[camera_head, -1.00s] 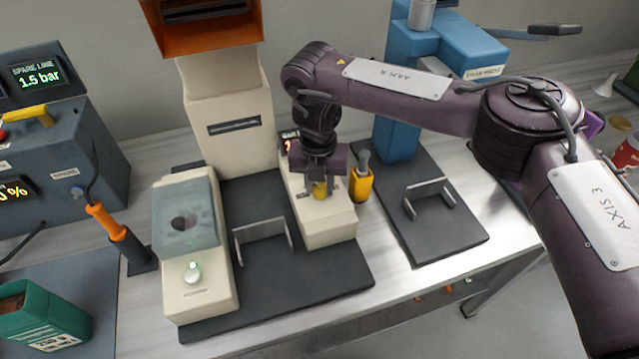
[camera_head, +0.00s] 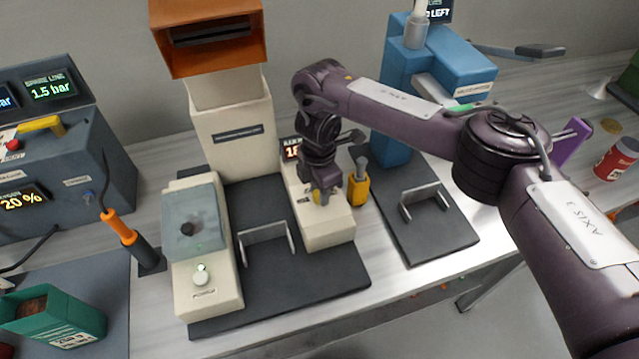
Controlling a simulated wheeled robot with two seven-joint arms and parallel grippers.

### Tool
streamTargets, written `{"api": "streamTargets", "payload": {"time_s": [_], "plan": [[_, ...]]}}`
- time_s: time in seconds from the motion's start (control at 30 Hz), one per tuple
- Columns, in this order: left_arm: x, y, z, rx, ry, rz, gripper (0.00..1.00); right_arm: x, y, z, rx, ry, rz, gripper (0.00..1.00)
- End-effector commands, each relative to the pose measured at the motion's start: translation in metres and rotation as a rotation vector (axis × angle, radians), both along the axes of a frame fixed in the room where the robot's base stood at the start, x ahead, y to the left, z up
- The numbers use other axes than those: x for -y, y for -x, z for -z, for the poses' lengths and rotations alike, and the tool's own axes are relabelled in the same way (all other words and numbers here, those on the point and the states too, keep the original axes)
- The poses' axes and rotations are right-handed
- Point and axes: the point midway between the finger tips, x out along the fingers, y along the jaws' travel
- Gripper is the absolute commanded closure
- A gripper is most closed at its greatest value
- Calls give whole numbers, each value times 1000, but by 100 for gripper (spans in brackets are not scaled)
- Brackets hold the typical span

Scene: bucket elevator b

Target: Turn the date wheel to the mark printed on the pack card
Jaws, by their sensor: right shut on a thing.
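My right gripper (camera_head: 322,198) is shut on a small yellow knob, which I take to be the date wheel (camera_head: 316,198), on top of a cream box. The fingers hide most of the wheel and any marks around it. A small display (camera_head: 291,149) behind the cream box (camera_head: 327,228) is partly covered by my arm; its digits are cut off. The dark green pack (camera_head: 55,316) at the lower left carries a white label (camera_head: 75,338), too small to read. I cannot tell which item is the pack card. My left gripper is not in view.
A cream machine with a grey lid (camera_head: 194,220) stands left of the wheel box, and a metal bracket (camera_head: 266,234) stands between them. A blue press (camera_head: 398,130) stands behind right. The front of the dark base is clear.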

Motion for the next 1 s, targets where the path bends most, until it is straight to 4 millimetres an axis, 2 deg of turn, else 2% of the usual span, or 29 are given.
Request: {"api": "streamTargets", "payload": {"time_s": [0.03, 0.5, 0.7, 1.0], "plan": [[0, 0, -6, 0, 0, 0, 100, 0, -1, -4, 2, -1, 47, 94], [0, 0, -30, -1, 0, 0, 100, 0, -1, -4, 2, 0, 470, 94], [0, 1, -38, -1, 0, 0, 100, 0, -1, -4, 2, -2, 598, 94], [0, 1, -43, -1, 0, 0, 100, 0, -2, -3, 3, -2, 702, 94]]}}
